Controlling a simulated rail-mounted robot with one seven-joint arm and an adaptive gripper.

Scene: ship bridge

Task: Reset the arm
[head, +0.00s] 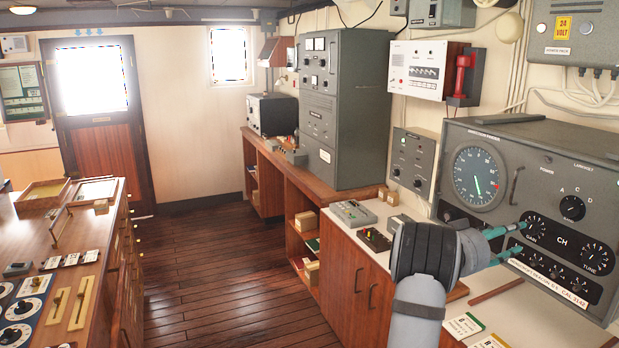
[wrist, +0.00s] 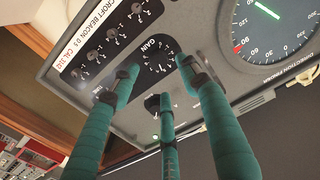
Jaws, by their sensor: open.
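My gripper (head: 518,238) reaches toward the front of the grey direction finder panel (head: 518,178). Its teal fingers are spread apart with nothing held between them. The fingertips are close to the GAIN knob (head: 536,228); I cannot tell whether they touch it. In the wrist view the open fingers (wrist: 157,72) frame the GAIN knob (wrist: 158,57), with a third finger below. The CH and TUNE knob (head: 597,257) lies to the right of the gripper in the head view. My arm hides part of the counter.
A round green-needle dial (head: 478,178) is on the panel's left. The wooden floor (head: 215,270) in the middle is clear.

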